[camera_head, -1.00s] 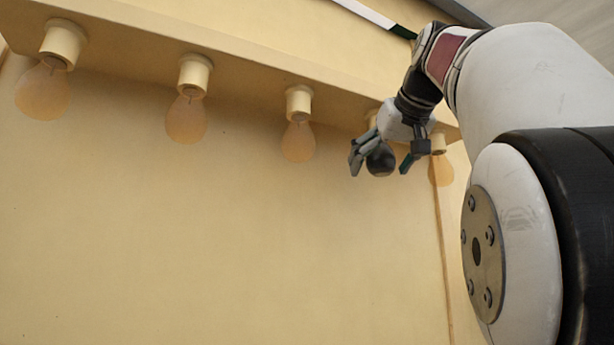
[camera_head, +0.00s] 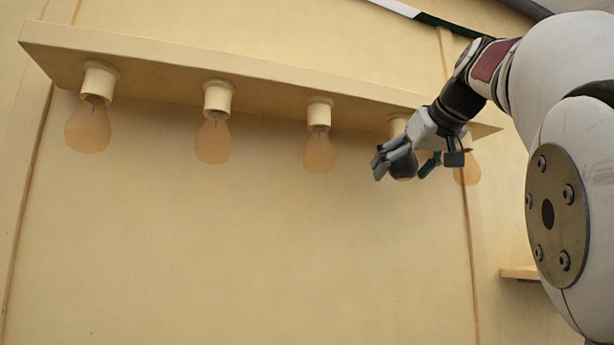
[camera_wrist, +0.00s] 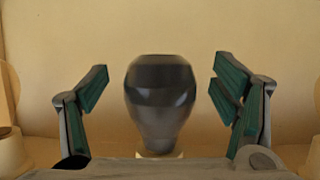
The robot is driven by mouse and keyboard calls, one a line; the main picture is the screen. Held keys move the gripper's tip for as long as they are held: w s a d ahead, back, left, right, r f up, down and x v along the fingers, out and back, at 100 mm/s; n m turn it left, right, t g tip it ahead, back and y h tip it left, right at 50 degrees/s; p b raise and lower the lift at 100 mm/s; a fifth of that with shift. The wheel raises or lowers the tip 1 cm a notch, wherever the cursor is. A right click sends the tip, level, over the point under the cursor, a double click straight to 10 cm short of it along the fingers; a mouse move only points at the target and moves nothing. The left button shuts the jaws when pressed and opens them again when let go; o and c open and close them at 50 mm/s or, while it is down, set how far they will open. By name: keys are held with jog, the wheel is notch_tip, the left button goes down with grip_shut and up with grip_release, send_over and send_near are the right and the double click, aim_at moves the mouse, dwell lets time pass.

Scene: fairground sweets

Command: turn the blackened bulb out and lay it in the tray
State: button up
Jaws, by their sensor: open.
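The blackened bulb (camera_head: 403,168) hangs under the cream rail, partly hidden behind my gripper in the head view. In the wrist view the dark bulb (camera_wrist: 160,100) is centred between the fingers, with a bit of its pale socket (camera_wrist: 160,154) below it. My gripper (camera_head: 407,166) is open around the bulb. In the wrist view both green-padded fingers of the gripper (camera_wrist: 160,88) stand apart from the bulb, with a gap on each side. The tray is not in view.
Amber bulbs hang from the rail (camera_head: 260,82): three to the left, the nearest bulb (camera_head: 320,152) close by, and another bulb (camera_head: 467,167) just right of my gripper. A small ledge (camera_head: 520,273) shows at lower right. The wall below the rail is clear.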

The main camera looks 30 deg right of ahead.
jog(key=shift+s+n+y+p, duration=0.15)
jog(key=shift+n+y+p, duration=0.85)
jog(key=shift+p, duration=1.25)
jog(key=shift+d+t+y, duration=0.15)
jog(key=shift+t+y, duration=0.15)
jog(key=shift+d+f+n+y, duration=0.1)
jog(key=shift+d+n+y, duration=0.05)
jog(key=shift+n+y, duration=0.65)
jog(key=shift+a+n+y, duration=0.25)
jog(key=shift+n+y, duration=0.85)
jog(key=shift+y, duration=0.2)
jog(key=c, duration=1.3)
jog(key=shift+o, duration=0.2)
jog(key=shift+w+m+h+b, duration=0.2)
jog(key=shift+m+h+b, duration=1)
jog(key=shift+b, duration=0.5)
jog(key=shift+m+h+b, duration=1.8)
jog(key=shift+h+b, duration=0.5)
jog(key=shift+b, duration=0.35)
